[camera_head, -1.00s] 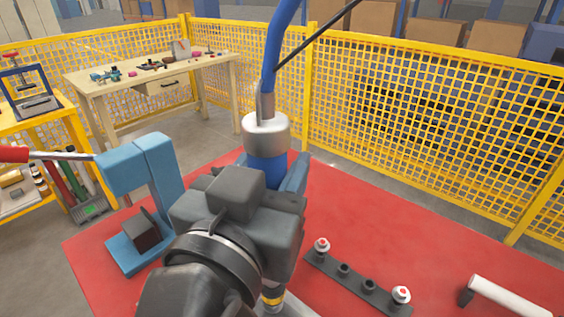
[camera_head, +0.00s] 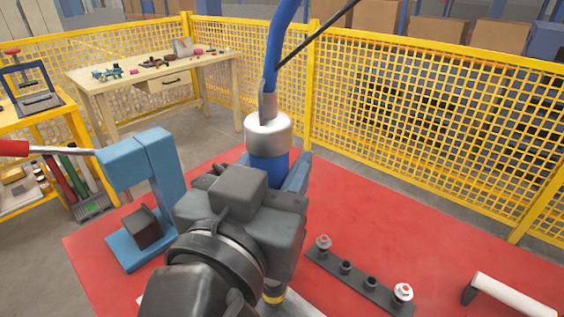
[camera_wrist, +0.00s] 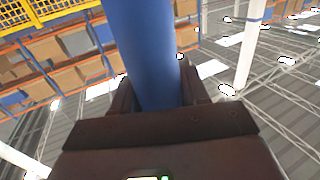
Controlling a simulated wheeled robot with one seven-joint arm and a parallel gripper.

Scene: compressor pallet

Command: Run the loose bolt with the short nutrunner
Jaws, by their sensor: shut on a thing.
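The nutrunner (camera_head: 268,134) is a blue upright tool with a silver collar and a blue hose on top. My gripper (camera_head: 282,180) is shut around its blue body. In the wrist view the blue body (camera_wrist: 150,50) stands between the two dark fingers of my gripper (camera_wrist: 160,92). A yellow-banded lower part (camera_head: 274,297) shows below my wrist; its tip is hidden. I cannot tell which bolt is loose; the tool's working spot is hidden behind my arm.
A blue press-like stand (camera_head: 140,195) with a red-handled lever is close on the left. A white-handled bar (camera_head: 515,296) lies at the right of the red tabletop (camera_head: 430,245). Yellow mesh fencing (camera_head: 420,110) and a wooden bench (camera_head: 150,75) stand behind.

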